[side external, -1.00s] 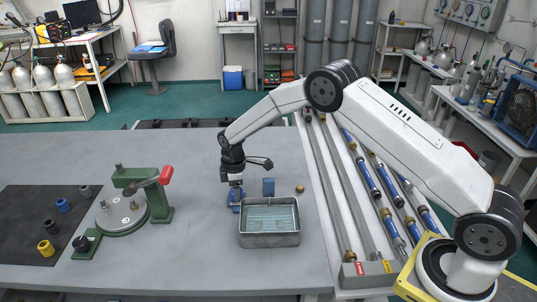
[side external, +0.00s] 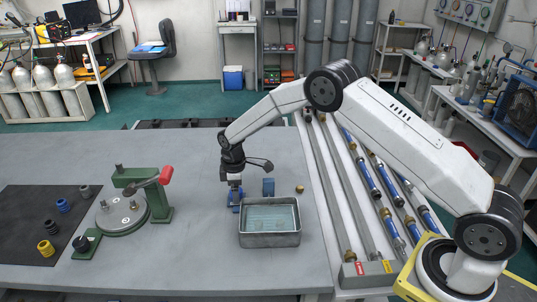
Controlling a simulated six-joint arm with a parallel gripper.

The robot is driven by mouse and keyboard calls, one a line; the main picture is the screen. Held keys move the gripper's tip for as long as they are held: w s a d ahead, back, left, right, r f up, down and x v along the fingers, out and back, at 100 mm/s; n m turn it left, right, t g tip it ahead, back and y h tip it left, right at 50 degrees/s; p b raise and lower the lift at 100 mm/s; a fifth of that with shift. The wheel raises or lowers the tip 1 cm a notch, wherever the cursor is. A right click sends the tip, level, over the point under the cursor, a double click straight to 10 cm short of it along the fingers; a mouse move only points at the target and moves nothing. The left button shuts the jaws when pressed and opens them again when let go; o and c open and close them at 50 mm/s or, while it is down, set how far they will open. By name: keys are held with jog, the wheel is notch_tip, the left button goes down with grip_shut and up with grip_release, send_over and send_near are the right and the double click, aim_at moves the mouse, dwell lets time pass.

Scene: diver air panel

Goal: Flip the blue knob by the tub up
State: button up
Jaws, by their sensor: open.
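The metal tub (side external: 270,240), with clear liquid in it, stands near the right edge of the grey workbench. A small blue piece (side external: 235,197) is just left of the tub, directly below my gripper (side external: 235,188). My gripper points down and its jaws are open at this piece. The jaws and the piece overlap in the picture, so I cannot tell whether they touch. A second blue block (side external: 268,187) stands upright just behind the tub, right of my gripper. The shape of either blue piece as a knob is too small to make out.
A small brass piece (side external: 300,189) lies right of the blue block. A green fixture with a red handle (side external: 166,174) stands to the left. A dark mat (side external: 25,222) with several rings is at far left. Bench between fixture and tub is clear.

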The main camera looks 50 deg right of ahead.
jog(key=shift+r, duration=3.9)
jog(key=n, duration=0.1)
jog(key=a+n+h, duration=0.2)
jog(key=n, duration=0.1)
jog(key=shift+s+f, duration=0.2)
jog(key=shift+f, duration=0.1)
jog(key=n+h, duration=0.1)
jog(key=a+n, duration=0.1)
jog(key=n, duration=0.1)
jog(key=n+h, duration=0.1)
jog(key=n, duration=0.1)
jog(key=shift+a+h, duration=0.3)
jog(key=shift+x, duration=3.9)
jog(key=shift+w, duration=0.15)
grip_shut()
